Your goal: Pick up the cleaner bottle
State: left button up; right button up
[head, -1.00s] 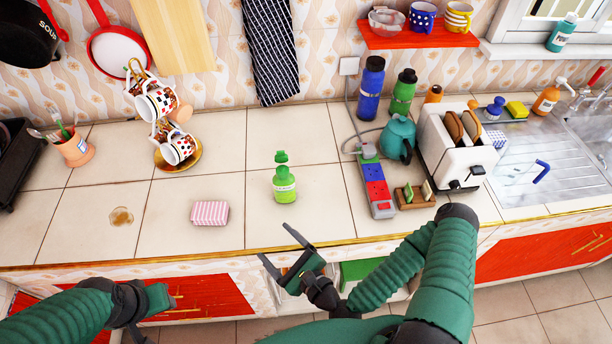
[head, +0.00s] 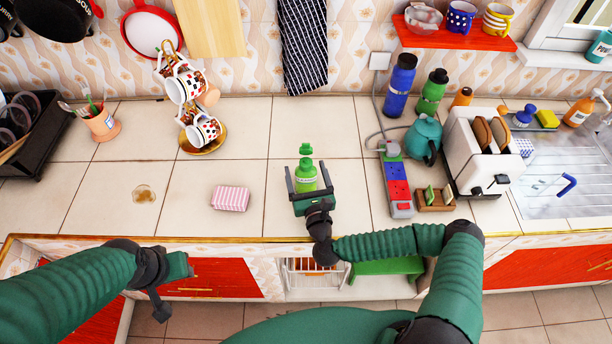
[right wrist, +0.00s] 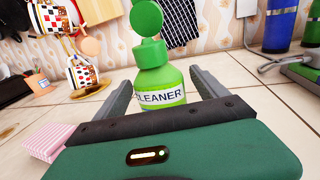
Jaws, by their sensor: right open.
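The cleaner bottle (head: 306,177) is light green with a darker green cap and a white label, and stands upright on the tiled counter. In the right wrist view the bottle (right wrist: 159,80) shows its "CLEANER" label between the two fingers. My right gripper (head: 308,174) is open, with one finger on each side of the bottle. Gaps show between the fingers and the bottle in the right wrist view, and its base is hidden by the gripper. My left gripper (head: 170,290) is low at the left, in front of the counter; its finger gap is not clear.
A pink striped box (head: 231,198) lies left of the bottle. A power strip (head: 397,181) and a toaster (head: 478,152) are to the right. A mug stand (head: 203,146) is behind left. The tiles directly around the bottle are clear.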

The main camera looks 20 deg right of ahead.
jog(key=shift+w+d+f, duration=0.1)
jog(key=shift+w, duration=1.25)
jog(key=shift+s, duration=0.1)
grip_shut()
